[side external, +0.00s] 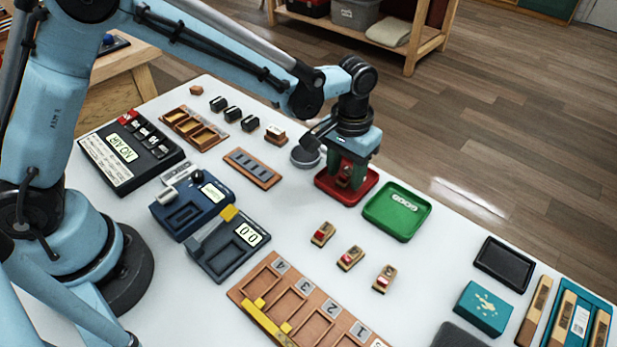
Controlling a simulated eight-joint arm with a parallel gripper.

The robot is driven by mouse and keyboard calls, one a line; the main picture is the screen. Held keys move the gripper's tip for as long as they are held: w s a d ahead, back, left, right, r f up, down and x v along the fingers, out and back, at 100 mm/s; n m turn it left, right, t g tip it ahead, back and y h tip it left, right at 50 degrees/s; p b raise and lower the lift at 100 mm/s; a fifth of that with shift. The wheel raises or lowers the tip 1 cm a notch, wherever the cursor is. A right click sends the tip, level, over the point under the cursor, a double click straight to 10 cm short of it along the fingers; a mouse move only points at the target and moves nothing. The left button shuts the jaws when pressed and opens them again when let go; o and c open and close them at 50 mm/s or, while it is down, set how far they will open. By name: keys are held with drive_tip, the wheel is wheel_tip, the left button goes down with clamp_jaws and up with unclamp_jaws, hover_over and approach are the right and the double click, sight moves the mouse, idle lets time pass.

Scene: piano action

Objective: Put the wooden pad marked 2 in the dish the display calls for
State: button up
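My gripper (345,179) reaches down into the red dish (369,188). The green dish (380,218), marked GOOD, lies empty just right of the red one. A black unit's display (122,149) reads NO AIR. A dark gauge's display (248,234) seems to read 00. The blue unit's small display (214,192) is too small to read.
Three wooden pieces with red and white tops (350,257) lie in a row on the white table. A numbered wooden tray (292,311) is in front. A teal box (483,308) and black tray (503,264) are at right. A round grey object (306,156) stands behind the red dish.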

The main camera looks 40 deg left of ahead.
sight(345, 175)
drive_tip(key=shift+r, duration=0.15)
wheel_tip(345, 175, up, 11)
drive_tip(key=s+a+r+t, duration=0.1)
drive_tip(key=s+a+t, duration=0.6)
drive_tip(key=s+a, duration=0.5)
drive_tip(key=a, duration=0.4)
drive_tip(key=shift+s+a+r, duration=0.2)
drive_tip(key=shift+s+a, duration=0.05)
drive_tip(key=shift+s, duration=0.15)
